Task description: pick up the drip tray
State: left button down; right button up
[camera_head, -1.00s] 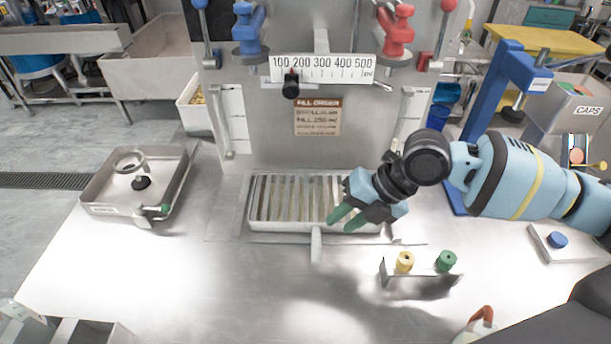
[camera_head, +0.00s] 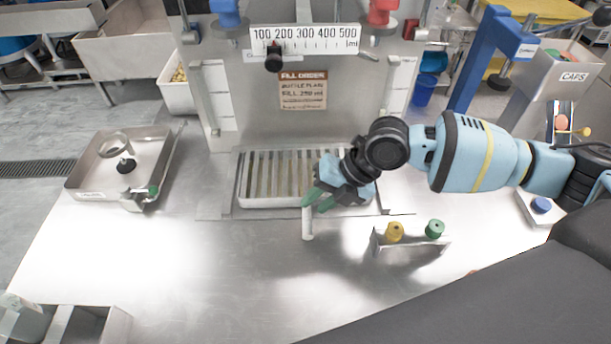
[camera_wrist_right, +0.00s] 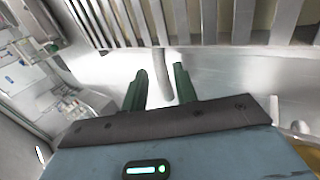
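The drip tray (camera_head: 241,190) is a pale metal tray with a slotted grate, lying at the foot of the filling machine. A short light handle (camera_head: 307,224) sticks out from its front edge. My right gripper (camera_head: 315,198) is at the tray's front edge, its green fingers close to the handle. In the right wrist view the fingers (camera_wrist_right: 160,78) are apart, and the handle (camera_wrist_right: 157,62) shows between and beyond them. Contact with the handle cannot be told. Slats of the tray (camera_wrist_right: 207,22) cross the top of that view. My left gripper is not in view.
A small holder (camera_head: 400,246) with a yellow knob (camera_head: 394,232) and a green knob (camera_head: 434,229) stands right of the handle. A metal tray with a ring (camera_head: 90,188) is at the left.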

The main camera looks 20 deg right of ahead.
jog(key=shift+x, duration=1.5)
jog(key=shift+c, duration=0.2)
grip_shut()
jog(key=shift+r, duration=0.1)
notch_tip(320, 180, up, 10)
